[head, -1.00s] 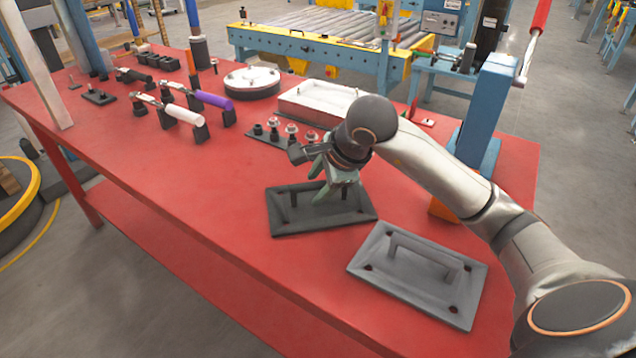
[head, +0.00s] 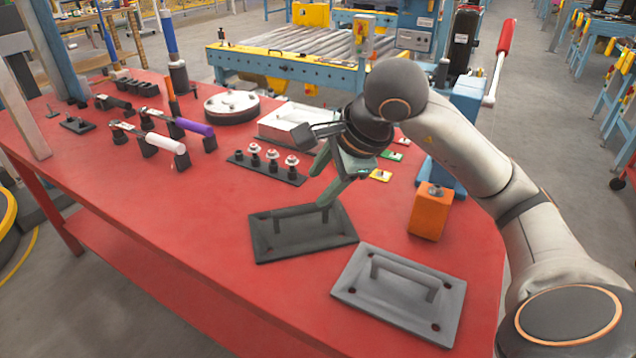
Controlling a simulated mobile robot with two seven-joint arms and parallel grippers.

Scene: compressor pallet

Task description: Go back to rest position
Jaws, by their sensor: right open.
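My right gripper (head: 319,186) is open and empty in the head view. Its green-grey fingers point down and left, just above the right part of a dark plate with a handle (head: 280,246). In the picture one fingertip overlaps the handle's right end; I cannot tell whether they touch. A lighter grey plate with a handle (head: 372,312) lies to the right, nearer the front edge, clear of the gripper. My left gripper is not in view.
The red table (head: 150,230) has free room at front left. Behind the gripper are a rack of small fittings (head: 262,172), a white tray (head: 285,125) and a round white-topped disc (head: 232,106). An orange block (head: 430,211) stands beneath my right arm. A blue press (head: 462,140) stands behind.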

